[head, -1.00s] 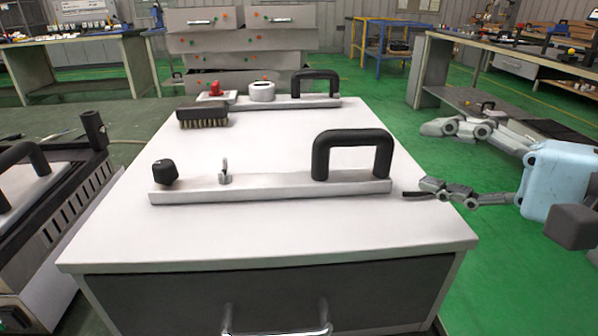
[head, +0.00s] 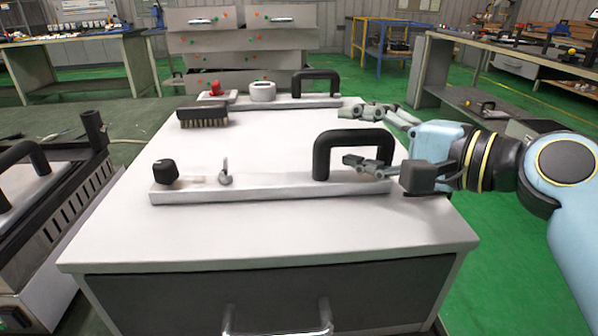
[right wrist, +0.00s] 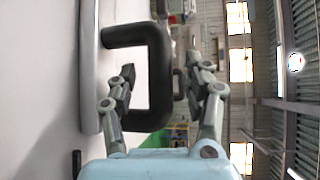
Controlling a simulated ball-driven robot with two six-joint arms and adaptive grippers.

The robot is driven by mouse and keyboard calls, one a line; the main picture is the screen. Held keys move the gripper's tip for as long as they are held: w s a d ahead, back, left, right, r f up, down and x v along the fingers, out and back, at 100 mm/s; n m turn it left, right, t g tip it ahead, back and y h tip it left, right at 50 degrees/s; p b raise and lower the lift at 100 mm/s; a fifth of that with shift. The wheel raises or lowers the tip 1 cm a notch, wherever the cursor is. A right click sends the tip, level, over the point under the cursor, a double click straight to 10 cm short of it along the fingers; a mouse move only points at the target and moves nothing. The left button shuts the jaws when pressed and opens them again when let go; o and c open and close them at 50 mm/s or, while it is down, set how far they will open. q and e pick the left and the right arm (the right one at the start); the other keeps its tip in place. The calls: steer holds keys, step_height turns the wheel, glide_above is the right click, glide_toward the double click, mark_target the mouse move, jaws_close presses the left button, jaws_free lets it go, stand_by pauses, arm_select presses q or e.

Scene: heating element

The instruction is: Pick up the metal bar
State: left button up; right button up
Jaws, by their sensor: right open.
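The near metal bar (head: 270,190) lies flat on the white cabinet top (head: 230,235). It carries a black knob (head: 165,171), a small metal hook (head: 225,172) and a black arched handle (head: 322,150) at its right end. My right gripper (head: 364,137) is open at the handle's right side, one finger in front of the handle and the other behind it. In the right wrist view, the handle (right wrist: 159,80) shows between the spread fingers (right wrist: 166,69). I cannot tell whether they touch it. My left gripper is not in view.
A second bar (head: 300,103) with a black handle lies at the back of the cabinet top, with a brush (head: 203,117) to its left front. A device with a handle (head: 50,190) stands left of the cabinet. The front of the top is clear.

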steer(key=shift+w+a, duration=0.3)
steer(key=shift+w, duration=0.05)
steer(key=shift+c, duration=0.3)
steer(key=shift+f, duration=0.1)
jaws_close()
